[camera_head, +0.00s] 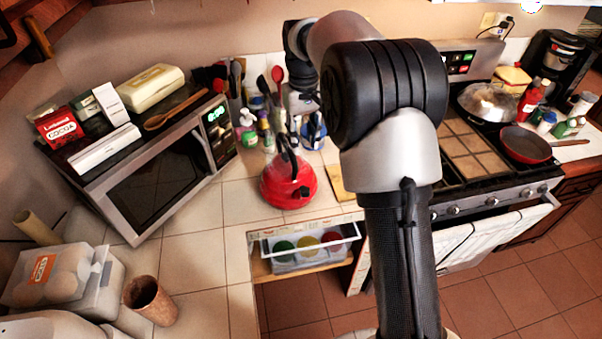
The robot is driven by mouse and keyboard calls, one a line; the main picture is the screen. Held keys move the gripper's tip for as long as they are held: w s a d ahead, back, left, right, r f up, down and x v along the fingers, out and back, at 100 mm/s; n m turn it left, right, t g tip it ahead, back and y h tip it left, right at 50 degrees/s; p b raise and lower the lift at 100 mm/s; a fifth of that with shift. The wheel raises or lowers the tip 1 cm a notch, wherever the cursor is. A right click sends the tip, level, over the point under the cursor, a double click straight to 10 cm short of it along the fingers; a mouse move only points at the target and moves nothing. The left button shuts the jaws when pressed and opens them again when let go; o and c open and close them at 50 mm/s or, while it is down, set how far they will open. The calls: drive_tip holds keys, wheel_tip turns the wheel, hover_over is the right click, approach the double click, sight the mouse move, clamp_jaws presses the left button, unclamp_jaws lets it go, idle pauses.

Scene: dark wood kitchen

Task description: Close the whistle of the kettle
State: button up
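The red kettle (278,187) stands on the tiled counter, right of the microwave. Its dark handle (283,150) arches over the top. A small dark part shows on its front right side; I cannot tell whether it is the whistle, or whether the whistle is open. My gripper (312,138) points down behind the kettle's upper right side, close to it in the picture. It is small and its fingers blend with the things behind, so its opening and any contact cannot be told.
The microwave (160,185) stands left, with boxes on top. Bottles (248,130) and utensils stand behind the kettle. An open drawer (308,262) lies below the counter edge. The stove (470,150) with pans is at right. Counter left of the kettle is clear.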

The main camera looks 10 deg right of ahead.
sight(305, 191)
wheel_tip(305, 191, down, 17)
drive_tip(key=b, duration=0.3)
drive_tip(key=shift+r, duration=0.1)
drive_tip(key=shift+c, duration=0.4)
drive_tip(key=c, duration=0.7)
drive_tip(key=shift+o, duration=0.2)
